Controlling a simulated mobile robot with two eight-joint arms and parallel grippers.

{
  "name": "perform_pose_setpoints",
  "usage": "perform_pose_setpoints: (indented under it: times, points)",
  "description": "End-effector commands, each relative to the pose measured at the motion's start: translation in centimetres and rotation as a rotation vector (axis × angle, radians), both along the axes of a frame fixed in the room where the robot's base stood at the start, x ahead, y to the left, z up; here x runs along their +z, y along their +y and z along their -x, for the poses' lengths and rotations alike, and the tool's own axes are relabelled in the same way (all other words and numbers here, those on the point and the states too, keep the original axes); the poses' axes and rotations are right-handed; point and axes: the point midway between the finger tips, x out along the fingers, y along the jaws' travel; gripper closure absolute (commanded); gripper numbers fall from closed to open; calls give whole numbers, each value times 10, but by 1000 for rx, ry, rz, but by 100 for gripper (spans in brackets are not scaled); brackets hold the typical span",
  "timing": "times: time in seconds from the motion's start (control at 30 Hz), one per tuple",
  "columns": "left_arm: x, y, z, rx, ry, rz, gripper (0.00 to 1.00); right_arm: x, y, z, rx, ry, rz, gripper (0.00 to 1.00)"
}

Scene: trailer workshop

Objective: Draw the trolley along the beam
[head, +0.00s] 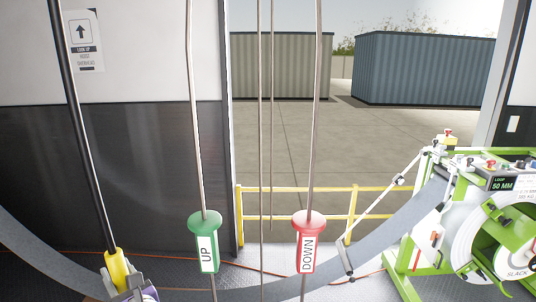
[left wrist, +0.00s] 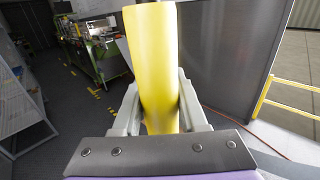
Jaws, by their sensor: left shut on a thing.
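A yellow handle (head: 117,267) hangs at the lower end of a black rod or cable (head: 80,120) in the head view, at the lower left. My left gripper (head: 128,288) is shut around this handle. In the left wrist view the yellow handle (left wrist: 155,60) stands between the two pale fingers (left wrist: 160,112), which close on it from both sides. The trolley and the beam are not in view; the black rod runs up out of the picture. My right gripper is not in view.
A green UP pendant (head: 206,245) and a red DOWN pendant (head: 308,245) hang on cords right of the handle. A grey band (head: 390,240) sags across to a green-framed machine (head: 480,220) at right. A yellow railing (head: 270,190) crosses the doorway. An arrow sign (head: 84,38) is on the wall.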

Motion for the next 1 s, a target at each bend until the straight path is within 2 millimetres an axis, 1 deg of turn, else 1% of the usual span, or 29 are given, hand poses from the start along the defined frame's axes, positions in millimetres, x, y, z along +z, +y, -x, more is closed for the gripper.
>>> perform_pose_setpoints:
  times: [0.37,1.0]
  points:
    - [0,1,0,0,0,0,100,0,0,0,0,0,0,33]
    - [0,16,0,3,-1,-1,100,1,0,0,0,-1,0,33]
